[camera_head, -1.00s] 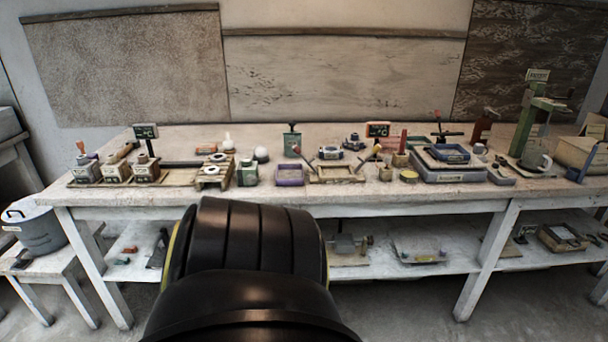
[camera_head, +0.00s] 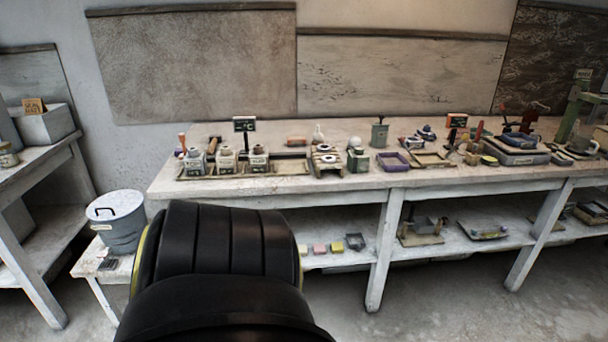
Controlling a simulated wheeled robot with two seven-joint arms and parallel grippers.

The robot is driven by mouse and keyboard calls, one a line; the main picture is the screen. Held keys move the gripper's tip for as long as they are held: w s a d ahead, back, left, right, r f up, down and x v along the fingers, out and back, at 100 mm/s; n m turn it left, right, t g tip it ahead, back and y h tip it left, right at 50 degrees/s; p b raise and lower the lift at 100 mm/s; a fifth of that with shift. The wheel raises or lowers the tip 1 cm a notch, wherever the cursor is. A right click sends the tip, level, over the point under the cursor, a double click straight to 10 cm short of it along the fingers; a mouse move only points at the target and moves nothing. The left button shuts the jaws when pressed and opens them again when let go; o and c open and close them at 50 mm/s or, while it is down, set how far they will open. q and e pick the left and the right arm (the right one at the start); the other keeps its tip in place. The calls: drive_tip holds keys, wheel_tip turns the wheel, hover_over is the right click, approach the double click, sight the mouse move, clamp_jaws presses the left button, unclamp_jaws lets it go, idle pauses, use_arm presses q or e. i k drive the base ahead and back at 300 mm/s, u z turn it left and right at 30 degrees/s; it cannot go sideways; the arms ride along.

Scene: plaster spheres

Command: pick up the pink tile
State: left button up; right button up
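A small pink block (camera_head: 320,249), which looks like the pink tile, lies on the lower shelf under the long workbench. A yellow block (camera_head: 338,247) lies just right of it, and a pale block (camera_head: 303,249) lies to its left, close to my black arm. That arm part fills the lower middle of the view and hides the shelf further left. Neither of my grippers shows.
The workbench (camera_head: 235,191) holds several jars, tools and trays. A dark tray (camera_head: 355,242) sits right of the blocks, near a bench leg (camera_head: 384,250). A lidded grey bucket (camera_head: 117,222) stands at left. Floor at lower right is clear.

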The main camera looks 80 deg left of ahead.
sight(318, 248)
drive_tip(key=u, duration=1.65)
